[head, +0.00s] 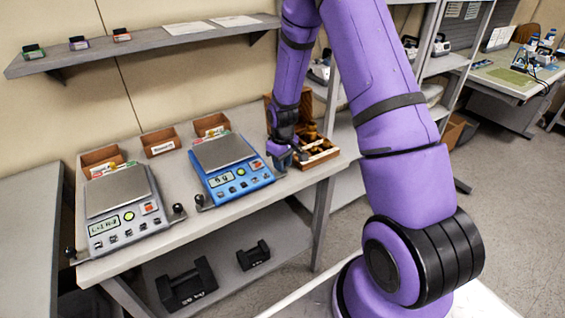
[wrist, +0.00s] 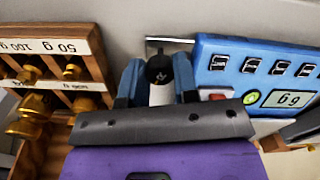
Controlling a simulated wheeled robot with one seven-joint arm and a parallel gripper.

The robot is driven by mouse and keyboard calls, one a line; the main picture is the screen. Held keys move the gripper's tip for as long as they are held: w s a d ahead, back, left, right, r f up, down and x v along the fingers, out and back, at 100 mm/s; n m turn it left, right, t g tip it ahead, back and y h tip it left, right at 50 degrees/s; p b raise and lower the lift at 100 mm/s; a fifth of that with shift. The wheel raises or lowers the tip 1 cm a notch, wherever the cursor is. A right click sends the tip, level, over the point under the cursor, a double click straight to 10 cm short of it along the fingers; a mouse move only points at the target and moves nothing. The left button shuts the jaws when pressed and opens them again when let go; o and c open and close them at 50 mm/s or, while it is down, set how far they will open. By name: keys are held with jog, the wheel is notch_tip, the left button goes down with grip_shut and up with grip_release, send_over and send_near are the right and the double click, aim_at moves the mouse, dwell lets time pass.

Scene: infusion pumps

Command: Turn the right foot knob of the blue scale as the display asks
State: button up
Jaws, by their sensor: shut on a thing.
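The blue scale (head: 233,173) stands on the bench with a bare metal pan and a lit display (head: 221,181). The display also shows upside down in the wrist view (wrist: 290,99); its text is too small to read surely. My gripper (head: 283,158) is at the scale's right front corner, pointing down. In the wrist view, the two blue fingers of my gripper (wrist: 159,80) are closed around the black right foot knob (wrist: 158,66), beside the scale's body. In the head view my gripper hides this knob.
A grey scale (head: 124,205) stands to the left. A wooden weight box (head: 318,156) with brass weights is close to my gripper's right; it also shows in the wrist view (wrist: 95,45). Small wooden bins (head: 160,141) line the back.

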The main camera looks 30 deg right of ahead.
jog(key=shift+m, duration=2)
jog(key=o, duration=0.9)
jog(key=shift+o, duration=0.2)
jog(key=shift+r, duration=0.1)
notch_tip(320, 180, up, 11)
jog(key=shift+f, duration=0.2)
jog(key=shift+r, duration=0.1)
